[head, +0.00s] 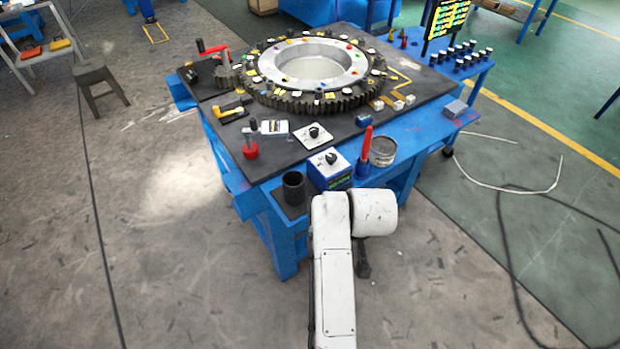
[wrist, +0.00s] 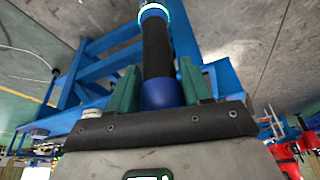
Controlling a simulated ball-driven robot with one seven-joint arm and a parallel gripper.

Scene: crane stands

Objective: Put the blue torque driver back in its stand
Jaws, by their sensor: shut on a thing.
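In the wrist view, my gripper (wrist: 159,80) is shut on the blue torque driver (wrist: 158,50). Its green fingers press on either side of the driver. The driver has a black grip, a rounded blue end close to the gripper body, and a pale ring with a green edge at its far end. In the head view my white arm hides the gripper and most or all of the driver. A dark open cup (head: 294,187), which looks like the stand, is on the table's front ledge, left of my arm's end. It is upright and looks empty.
A blue box with a dial (head: 330,170), a red-handled tool (head: 365,145) and a tin (head: 383,151) stand close by on the front ledge. The blue table (head: 285,240) carries a large gear ring (head: 318,98). The floor around my arm is clear.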

